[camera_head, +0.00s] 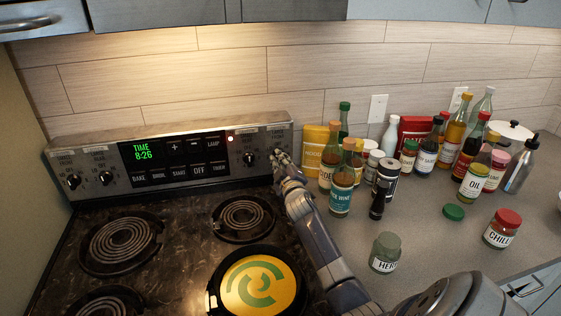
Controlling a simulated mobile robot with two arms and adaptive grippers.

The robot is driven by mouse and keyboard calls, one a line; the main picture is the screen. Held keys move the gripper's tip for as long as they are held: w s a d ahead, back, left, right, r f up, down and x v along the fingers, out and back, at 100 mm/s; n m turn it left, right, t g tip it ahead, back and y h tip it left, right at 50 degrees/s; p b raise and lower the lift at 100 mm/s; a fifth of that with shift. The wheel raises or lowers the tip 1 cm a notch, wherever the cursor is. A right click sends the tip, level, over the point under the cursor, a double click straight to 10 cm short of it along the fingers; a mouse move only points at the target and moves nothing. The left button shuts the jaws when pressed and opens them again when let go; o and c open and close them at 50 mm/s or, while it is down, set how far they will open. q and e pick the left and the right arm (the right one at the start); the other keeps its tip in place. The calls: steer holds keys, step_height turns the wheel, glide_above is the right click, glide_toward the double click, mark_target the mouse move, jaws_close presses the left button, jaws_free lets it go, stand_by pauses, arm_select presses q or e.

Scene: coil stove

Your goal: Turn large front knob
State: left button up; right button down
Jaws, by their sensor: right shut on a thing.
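The stove's control panel (205,187) runs along the back of the stove, with knobs at both ends. My right gripper (279,157) reaches up from the lower right to the panel's right end. It is shut on the rightmost knob, the large front knob, and its fingers hide most of that knob. How far the knob is turned cannot be told. The neighbouring knob (249,159) on the right side is free. My left gripper is not in view.
A pan with a yellow and green pattern (258,288) sits on the front right burner. The rear right coil (243,219) is bare and dark. A red light (230,139) glows on the panel. Several bottles and jars crowd the counter (450,245) right of my arm.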

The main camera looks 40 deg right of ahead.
steer(key=c, duration=1.6)
jaws_free()
steer(key=v, duration=1.2)
